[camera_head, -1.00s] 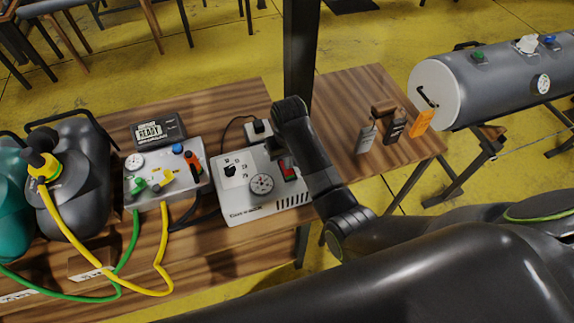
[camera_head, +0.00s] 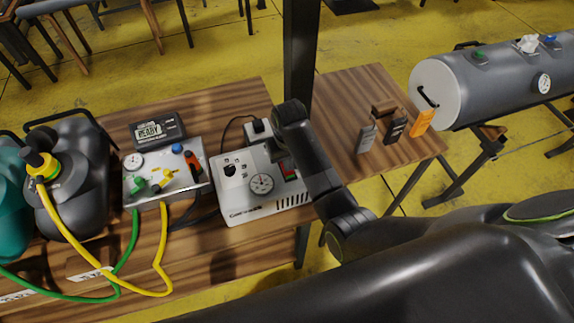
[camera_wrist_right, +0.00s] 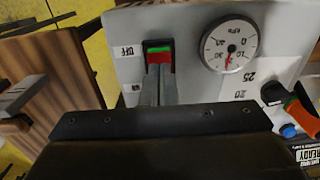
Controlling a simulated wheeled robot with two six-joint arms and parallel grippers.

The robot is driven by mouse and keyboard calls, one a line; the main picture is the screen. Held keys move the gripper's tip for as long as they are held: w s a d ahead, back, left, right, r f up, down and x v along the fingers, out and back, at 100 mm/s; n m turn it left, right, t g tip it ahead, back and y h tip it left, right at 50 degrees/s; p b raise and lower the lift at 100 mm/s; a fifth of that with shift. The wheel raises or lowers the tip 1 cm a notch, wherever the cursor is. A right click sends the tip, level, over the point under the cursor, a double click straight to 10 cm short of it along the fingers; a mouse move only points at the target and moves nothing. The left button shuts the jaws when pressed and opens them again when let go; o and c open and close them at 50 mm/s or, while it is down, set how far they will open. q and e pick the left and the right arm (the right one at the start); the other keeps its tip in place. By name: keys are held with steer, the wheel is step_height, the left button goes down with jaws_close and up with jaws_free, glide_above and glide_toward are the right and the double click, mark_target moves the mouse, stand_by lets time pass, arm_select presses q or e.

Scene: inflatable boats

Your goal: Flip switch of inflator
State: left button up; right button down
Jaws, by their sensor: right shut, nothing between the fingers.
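The inflator (camera_head: 240,211) is a white box on the wooden table, with a round gauge (camera_head: 262,184) and a black knob on its face. Its switch (camera_wrist_right: 159,47) is a rocker in a black frame, green at the top and red below, beside an "OFF" label. A bit of its red also shows in the head view. My right gripper (camera_wrist_right: 158,72) is shut and empty, its fingertips at the lower edge of the switch. Whether they touch it I cannot tell. The fingers cover the lower part of the switch. My left gripper is out of view.
Left of the inflator stand a grey valve box (camera_head: 135,196) with hoses and a black "READY" display (camera_head: 157,131). Dark and teal canisters are at far left. Several tags (camera_head: 396,129) stand on the right table part. A black post (camera_head: 299,55) rises behind my arm.

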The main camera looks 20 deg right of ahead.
steer(key=shift+s+f+b, duration=0.1)
steer(key=shift+f+b, duration=0.2)
steer(key=shift+f, duration=0.45)
steer(key=shift+r, duration=0.1)
step_height(320, 180, up, 2)
steer(key=p, duration=0.2)
steer(key=shift+r+p, duration=0.25)
steer(key=shift+p, duration=0.1)
steer(key=shift+r, duration=2.2)
